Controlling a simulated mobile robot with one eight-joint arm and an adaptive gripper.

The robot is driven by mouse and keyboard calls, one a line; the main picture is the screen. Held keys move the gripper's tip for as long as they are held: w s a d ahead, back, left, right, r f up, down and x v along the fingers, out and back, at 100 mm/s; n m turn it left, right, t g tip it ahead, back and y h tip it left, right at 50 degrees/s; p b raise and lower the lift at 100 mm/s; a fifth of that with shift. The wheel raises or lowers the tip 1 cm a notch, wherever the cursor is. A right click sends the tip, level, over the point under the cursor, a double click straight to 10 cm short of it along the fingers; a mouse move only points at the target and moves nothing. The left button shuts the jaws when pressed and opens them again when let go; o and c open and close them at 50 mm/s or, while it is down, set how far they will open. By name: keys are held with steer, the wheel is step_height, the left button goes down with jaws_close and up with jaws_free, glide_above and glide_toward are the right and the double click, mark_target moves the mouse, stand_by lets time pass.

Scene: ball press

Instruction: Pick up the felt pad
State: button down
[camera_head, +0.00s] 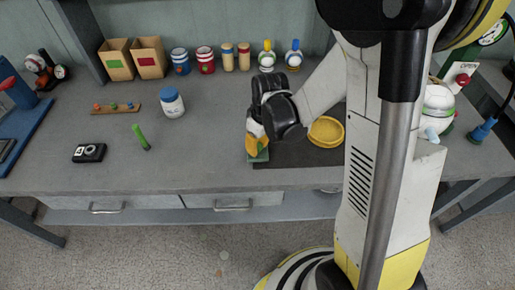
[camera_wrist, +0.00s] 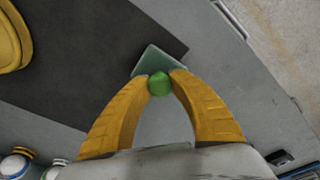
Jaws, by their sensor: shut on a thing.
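The felt pad looks to be the flat grey-green square slab (camera_wrist: 152,59) just beyond my fingertips in the wrist view. A round green knob (camera_wrist: 159,84) sits at its near edge and seems to belong to it; the join is hidden. My gripper (camera_wrist: 159,83) has both orange fingers closed on this knob. In the head view my gripper (camera_head: 257,148) points down near the table's front edge, with the pad (camera_head: 262,157) just under the fingertips. Whether the pad touches the table is not clear.
A dark mat (camera_head: 298,153) lies beside and partly beneath the pad in view, with a yellow dish (camera_head: 326,131) on its far side. Bins and bottles line the back.

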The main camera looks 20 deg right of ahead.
mark_target(259, 144)
steer(key=r+p, duration=0.1)
steer(key=r, duration=0.2)
steer(key=r+p, duration=0.1)
steer(key=r, duration=0.1)
steer(key=shift+s+d+p, duration=0.1)
steer(key=shift+d+p, duration=0.2)
steer(key=shift+d, duration=0.1)
steer(key=s+d+r+p, duration=0.2)
steer(key=d+r, duration=0.4)
steer(key=d, duration=0.4)
steer(key=shift+s+d+p, duration=0.2)
steer(key=shift+d+p, duration=0.1)
steer(key=shift+p, duration=0.4)
